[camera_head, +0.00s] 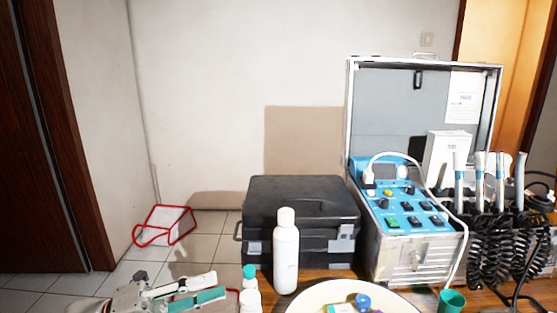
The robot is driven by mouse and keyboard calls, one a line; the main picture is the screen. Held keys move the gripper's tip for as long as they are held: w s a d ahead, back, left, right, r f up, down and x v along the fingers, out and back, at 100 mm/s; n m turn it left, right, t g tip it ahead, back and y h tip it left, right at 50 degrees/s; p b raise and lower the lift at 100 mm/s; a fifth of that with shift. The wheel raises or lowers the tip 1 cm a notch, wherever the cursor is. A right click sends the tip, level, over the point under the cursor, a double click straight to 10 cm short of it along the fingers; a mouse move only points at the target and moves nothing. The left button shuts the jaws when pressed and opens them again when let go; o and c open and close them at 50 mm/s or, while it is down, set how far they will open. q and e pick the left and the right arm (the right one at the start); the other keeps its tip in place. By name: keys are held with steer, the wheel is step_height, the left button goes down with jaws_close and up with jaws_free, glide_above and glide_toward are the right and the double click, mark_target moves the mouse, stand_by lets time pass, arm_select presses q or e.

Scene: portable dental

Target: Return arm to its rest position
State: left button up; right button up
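My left gripper (197,290) is low in the head view, left of the table items. Its pale upper finger and teal-padded lower part point right. The view does not show clearly whether the fingers are apart, and I see no object held. The gripper's tips are just left of a small white bottle with a teal cap (250,298), and I cannot tell whether they touch. My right gripper is not in view.
A white bottle (286,255), a round tray (310,298) and a green cup (452,301) stand on the table. Behind are a black case (298,205), an open dental unit (415,262) and coiled handpieces (488,245). A red-framed object (163,226) sits on open floor.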

arm_select(q)
steer(key=s+a+f+n+t+y+p, duration=0.3)
steer(key=s+f+n+y+p, duration=0.2)
steer(key=s+f+n+y, duration=0.3)
steer(key=s+a+f+n+t+y+p, duration=0.3)
steer(key=s+f+n+y+p, duration=0.3)
steer(key=s+f+n, duration=1.1)
steer(key=n+y, duration=0.3)
steer(key=n, duration=0.4)
steer(key=shift+s+y, duration=0.2)
steer(key=shift+y, duration=0.1)
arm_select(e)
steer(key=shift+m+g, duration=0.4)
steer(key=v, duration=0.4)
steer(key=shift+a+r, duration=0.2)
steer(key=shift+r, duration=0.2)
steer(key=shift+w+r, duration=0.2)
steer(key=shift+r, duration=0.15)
